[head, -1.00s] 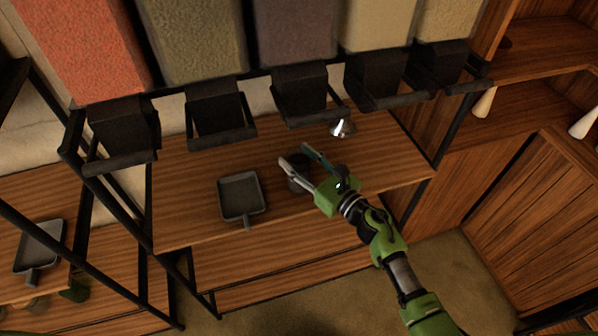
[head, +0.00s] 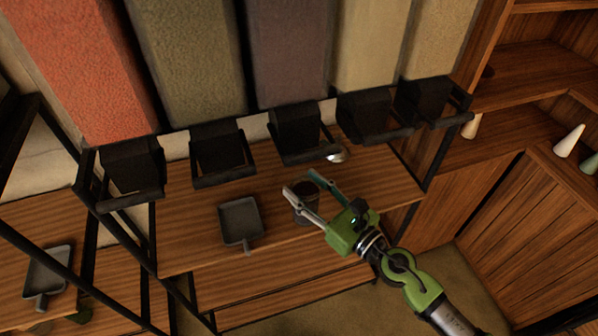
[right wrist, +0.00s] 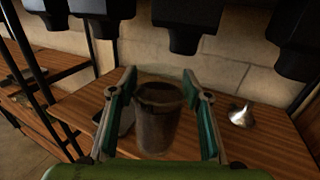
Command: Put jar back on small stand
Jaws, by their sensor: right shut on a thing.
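The jar (head: 305,205) is a dark grey, open-topped cylinder above the wooden shelf top, right of a grey pan. My right gripper (head: 301,182) is shut on it, with one finger on each side. In the right wrist view the jar (right wrist: 158,118) stands upright between the green-padded fingers (right wrist: 160,105). Its base is partly hidden, so I cannot tell whether it touches the wood. I cannot make out a separate small stand. My left gripper is not in view.
A square grey pan (head: 241,221) lies on the shelf top (head: 185,220). A shiny metal funnel-like piece (head: 336,156) sits farther back. Black dispensers (head: 222,150) hang above the back edge. White cones (head: 569,141) stand on shelving at the right.

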